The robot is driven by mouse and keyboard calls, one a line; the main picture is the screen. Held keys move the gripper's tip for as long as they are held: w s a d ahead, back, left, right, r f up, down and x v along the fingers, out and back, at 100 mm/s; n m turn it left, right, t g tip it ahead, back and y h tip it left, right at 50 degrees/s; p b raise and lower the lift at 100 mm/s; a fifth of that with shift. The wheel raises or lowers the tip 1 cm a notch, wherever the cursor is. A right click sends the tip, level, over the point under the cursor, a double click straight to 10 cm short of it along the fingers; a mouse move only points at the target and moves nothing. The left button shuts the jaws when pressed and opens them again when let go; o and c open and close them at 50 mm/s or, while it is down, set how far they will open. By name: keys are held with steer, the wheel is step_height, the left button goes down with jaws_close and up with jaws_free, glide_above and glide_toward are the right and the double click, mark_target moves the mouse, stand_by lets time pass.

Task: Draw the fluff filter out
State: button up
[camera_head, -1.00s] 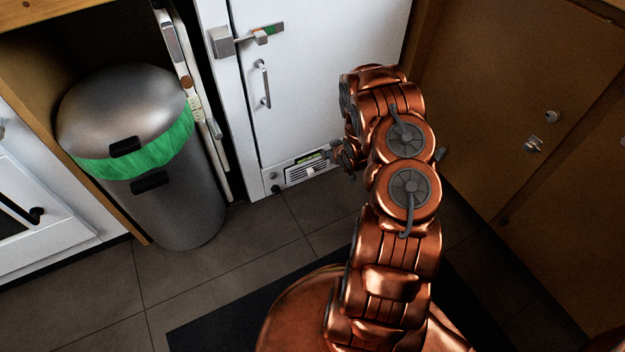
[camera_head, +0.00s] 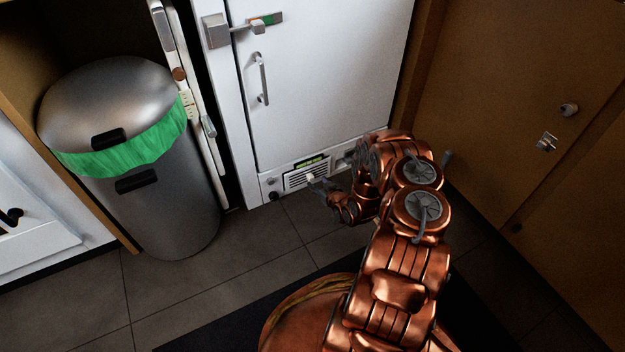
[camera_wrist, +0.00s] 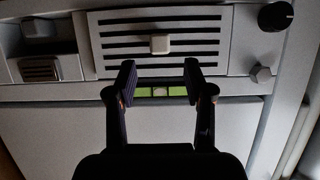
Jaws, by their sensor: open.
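The fluff filter appears to be the slotted front with a small pale knob, low on the white appliance. This filter front (camera_head: 296,181) is partly hidden by my gripper in the head view. In the wrist view the filter front (camera_wrist: 112,30) shows dark slots, with the pale knob (camera_wrist: 160,43) at its middle. My gripper (camera_wrist: 159,70) is open and empty. Its two dark fingers point at the filter front, one to each side of the knob's line, with the knob just beyond the tips. My gripper (camera_head: 320,184) is close to the filter in the head view.
A green strip (camera_wrist: 160,91) borders the filter. A black dial (camera_wrist: 275,16) and a grey hexagonal knob (camera_wrist: 261,74) are at its right. The white door (camera_head: 325,80) above is closed. A steel bin (camera_head: 165,205) stands left; wooden panels (camera_head: 500,110) stand right.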

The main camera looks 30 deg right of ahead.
mark_target(312, 178)
steer(key=shift+b+x, duration=0.9)
steer(key=shift+x, duration=2.05)
steer(key=shift+c, duration=0.2)
jaws_close()
